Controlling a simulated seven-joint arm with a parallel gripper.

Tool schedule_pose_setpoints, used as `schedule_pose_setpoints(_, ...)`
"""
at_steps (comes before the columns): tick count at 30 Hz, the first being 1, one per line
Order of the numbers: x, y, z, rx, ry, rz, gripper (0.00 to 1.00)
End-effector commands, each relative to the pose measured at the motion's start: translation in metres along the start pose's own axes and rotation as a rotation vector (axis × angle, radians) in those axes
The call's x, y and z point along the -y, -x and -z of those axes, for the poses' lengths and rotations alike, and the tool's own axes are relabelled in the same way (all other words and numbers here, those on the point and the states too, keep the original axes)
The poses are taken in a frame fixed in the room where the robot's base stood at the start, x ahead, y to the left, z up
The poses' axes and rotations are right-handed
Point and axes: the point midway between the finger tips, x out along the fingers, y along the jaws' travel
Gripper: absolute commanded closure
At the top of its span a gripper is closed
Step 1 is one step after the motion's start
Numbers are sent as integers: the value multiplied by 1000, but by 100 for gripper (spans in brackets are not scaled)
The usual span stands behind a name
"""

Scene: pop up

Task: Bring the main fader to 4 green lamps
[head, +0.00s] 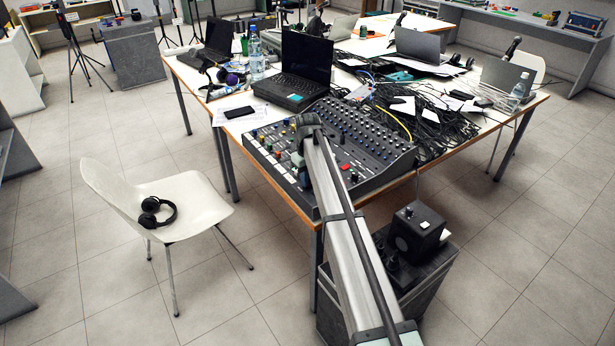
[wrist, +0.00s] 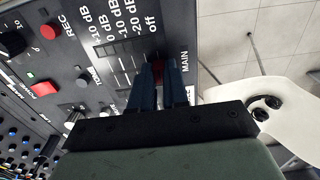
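The mixing console (head: 350,140) lies on the near end of the table, partly hidden behind my arm in the head view. In the wrist view, the console panel (wrist: 90,85) carries the label MAIN and a scale from +10 dB to off. A red main fader cap (wrist: 158,70) shows between the two dark blue fingers of my gripper (wrist: 160,78). The fingers are close together with the cap filling the gap. In the head view, my fingers are hidden.
A red REC button (wrist: 48,31) and another red button (wrist: 44,89) sit on the panel near my gripper. A white chair (head: 190,200) with headphones stands left of the table. A black laptop (head: 295,75) and cable tangle (head: 430,125) lie beyond the console.

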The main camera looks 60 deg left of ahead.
Motion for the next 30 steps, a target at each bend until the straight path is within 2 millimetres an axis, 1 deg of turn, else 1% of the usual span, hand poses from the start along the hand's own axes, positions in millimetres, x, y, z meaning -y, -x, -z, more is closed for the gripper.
schedule_pose_setpoints(11, -2, 0, 0, 0, 0, 0, 100)
schedule_pose_setpoints(30, -35, 1, 0, -1, 0, -1, 100)
